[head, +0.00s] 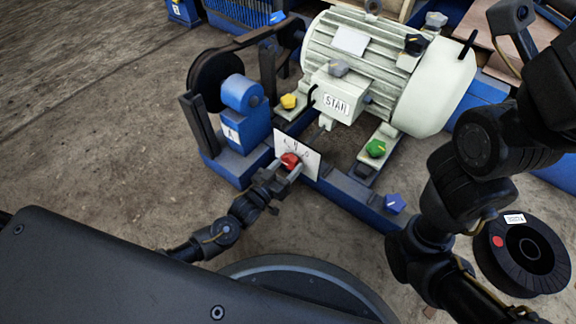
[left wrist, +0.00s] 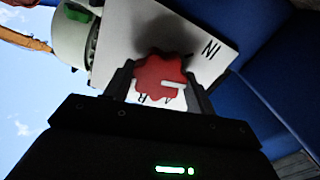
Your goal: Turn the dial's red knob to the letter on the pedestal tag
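The red knob (head: 290,160) sits on a white dial plate (head: 309,160) with black letters, on the front of the blue machine frame. My left gripper (head: 283,171) is at the knob. In the left wrist view its fingers (left wrist: 160,85) are on both sides of the lobed red knob (left wrist: 158,70) and appear to touch it. The knob's white mark points right, toward the right-hand finger. An N shows on the plate (left wrist: 216,38) at upper right, an R partly below the knob. The pedestal tag (head: 231,133) is white; its letter is too small to read surely.
A pale motor (head: 385,70) and a box marked STAN stand behind the dial. A black reel (head: 528,250) lies at right, beside my right arm. Floor at left is clear.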

